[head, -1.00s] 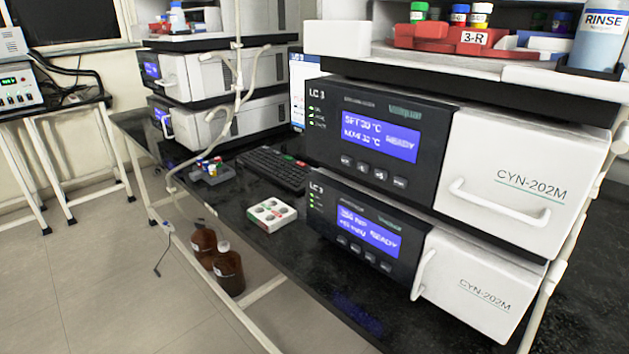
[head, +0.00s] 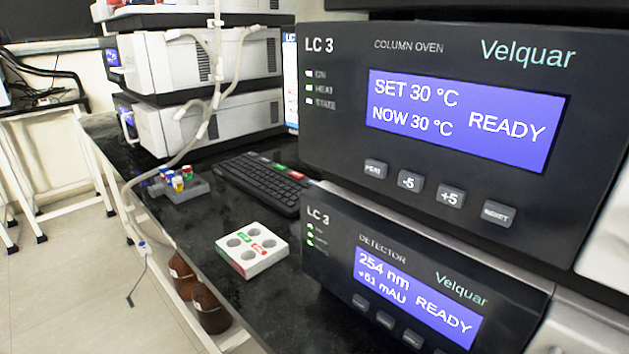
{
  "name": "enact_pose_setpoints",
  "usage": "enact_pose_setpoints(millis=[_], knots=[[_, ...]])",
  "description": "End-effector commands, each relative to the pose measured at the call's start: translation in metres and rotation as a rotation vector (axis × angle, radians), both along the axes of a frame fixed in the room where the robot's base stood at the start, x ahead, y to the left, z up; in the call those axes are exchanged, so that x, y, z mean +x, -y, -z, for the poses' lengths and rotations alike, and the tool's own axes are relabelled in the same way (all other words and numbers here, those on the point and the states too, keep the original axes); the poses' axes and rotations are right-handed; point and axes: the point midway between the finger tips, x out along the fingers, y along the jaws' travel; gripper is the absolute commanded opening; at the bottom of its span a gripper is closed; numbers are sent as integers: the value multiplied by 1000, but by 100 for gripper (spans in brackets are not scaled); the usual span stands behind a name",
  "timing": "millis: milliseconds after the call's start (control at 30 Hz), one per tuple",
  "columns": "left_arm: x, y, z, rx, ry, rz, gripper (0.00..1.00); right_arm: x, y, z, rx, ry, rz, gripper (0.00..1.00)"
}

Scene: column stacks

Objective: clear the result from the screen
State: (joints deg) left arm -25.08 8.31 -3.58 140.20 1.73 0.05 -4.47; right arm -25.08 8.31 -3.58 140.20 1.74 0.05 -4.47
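A monitor screen (head: 291,78) shows only as a narrow strip behind the column oven, and most of it is hidden. A dark keyboard (head: 258,184) lies on the bench before it, with a green and a red key at its far right end. The column oven display (head: 462,118) reads SET 30 °C, NOW 30 °C, READY. Below it the detector display (head: 415,298) reads 254 nm, +61 mAU, READY. A row of small buttons (head: 450,197) sits under the oven display. Neither of my grippers is in view.
A white block with round wells (head: 252,250) and a grey rack of coloured-cap vials (head: 182,186) stand on the black bench (head: 190,228). Brown bottles (head: 210,308) stand below its edge. Another instrument stack (head: 200,85) is behind.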

Motion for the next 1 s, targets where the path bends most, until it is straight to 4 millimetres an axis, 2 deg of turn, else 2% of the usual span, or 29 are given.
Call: enact_pose_setpoints(millis=[200,400,500,1000], knots=[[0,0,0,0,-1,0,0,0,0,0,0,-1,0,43],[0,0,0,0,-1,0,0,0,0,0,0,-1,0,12],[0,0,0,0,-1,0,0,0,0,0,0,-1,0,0],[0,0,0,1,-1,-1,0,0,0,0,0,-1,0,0]])
